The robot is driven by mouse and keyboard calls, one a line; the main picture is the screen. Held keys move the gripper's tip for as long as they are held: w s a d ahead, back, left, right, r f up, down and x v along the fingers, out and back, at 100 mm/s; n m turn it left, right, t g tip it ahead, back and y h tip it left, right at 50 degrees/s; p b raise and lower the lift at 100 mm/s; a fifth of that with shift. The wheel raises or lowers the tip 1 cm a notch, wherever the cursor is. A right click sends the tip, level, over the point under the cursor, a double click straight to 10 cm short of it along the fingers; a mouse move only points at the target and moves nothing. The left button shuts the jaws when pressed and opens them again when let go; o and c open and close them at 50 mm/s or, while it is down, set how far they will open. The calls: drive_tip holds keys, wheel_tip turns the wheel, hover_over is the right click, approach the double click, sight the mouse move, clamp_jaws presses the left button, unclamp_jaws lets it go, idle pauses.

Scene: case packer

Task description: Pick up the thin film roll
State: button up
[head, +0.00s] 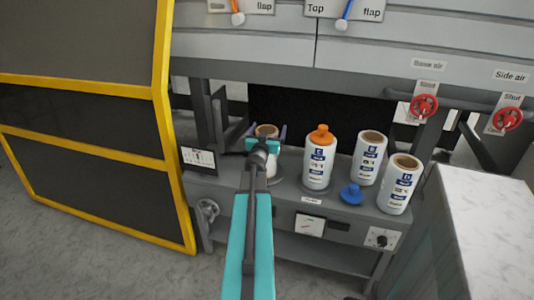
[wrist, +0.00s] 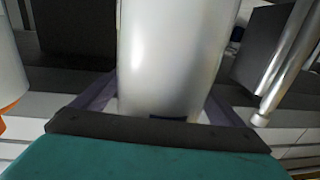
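A white film roll with a brown core (head: 267,130) stands upright at the left of the machine's shelf, partly hidden behind my gripper. My gripper (head: 267,133) is at this roll, with one purple finger on each side of its upper part. In the wrist view the pale, glossy roll (wrist: 172,60) fills the middle between the spread fingers (wrist: 165,98). The fingers look open around it; whether they touch it is hard to tell. Three more white labelled rolls stand to the right: one with an orange cap (head: 318,160), and two with bare brown cores (head: 368,160) (head: 400,186).
A blue cap (head: 351,194) lies on the grey shelf (head: 290,190) in front of the rolls. A yellow-framed dark guard (head: 90,150) stands at the left. Red valve wheels (head: 424,107) (head: 508,119) are at the right. A pale-topped block (head: 490,225) stands at the front right.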

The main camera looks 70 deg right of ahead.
drive_tip(key=c, duration=1.5)
drive_tip(key=shift+o, duration=0.2)
drive_tip(key=shift+r, duration=0.1)
wheel_tip(320, 180, up, 10)
drive_tip(key=p, duration=0.6)
